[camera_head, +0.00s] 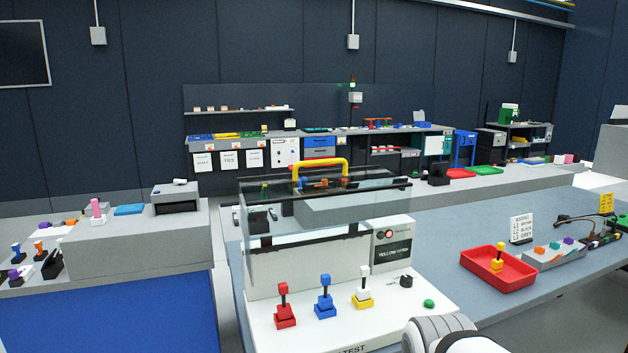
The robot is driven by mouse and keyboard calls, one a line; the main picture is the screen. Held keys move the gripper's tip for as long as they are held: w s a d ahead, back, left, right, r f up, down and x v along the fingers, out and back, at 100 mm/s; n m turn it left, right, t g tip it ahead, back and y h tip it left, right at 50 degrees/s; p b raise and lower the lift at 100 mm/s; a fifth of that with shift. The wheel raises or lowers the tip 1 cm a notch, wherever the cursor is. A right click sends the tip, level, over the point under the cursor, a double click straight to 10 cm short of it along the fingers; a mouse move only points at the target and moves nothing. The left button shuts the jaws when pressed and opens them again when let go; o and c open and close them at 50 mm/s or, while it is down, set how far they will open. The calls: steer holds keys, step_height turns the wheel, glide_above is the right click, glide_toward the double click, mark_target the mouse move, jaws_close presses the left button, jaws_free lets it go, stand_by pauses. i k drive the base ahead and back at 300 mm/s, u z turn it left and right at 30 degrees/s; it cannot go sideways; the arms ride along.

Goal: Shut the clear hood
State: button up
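The clear hood (350,209) is in the middle of the head view, above a white test station (405,312). It is tilted up and open, with its yellow handle (321,162) at the top. Below and in front of it, a red lever (285,311), a blue lever (325,301) and a yellow lever with a white top (362,294) stand uncovered on the station's white deck. A white and grey part of my arm shows at the bottom edge, to the right of the levers. My gripper itself is not in view.
The station stands on a grey table. To the right are a green button (429,303), a black knob (406,281), a red tray (513,281) holding a yellow lever, and a grey block with coloured pieces (553,254). The table between station and tray is clear.

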mark_target(266, 245)
steer(key=k, duration=1.2)
steer(key=u, duration=0.55)
steer(key=i, duration=1.45)
steer(key=z, duration=0.55)
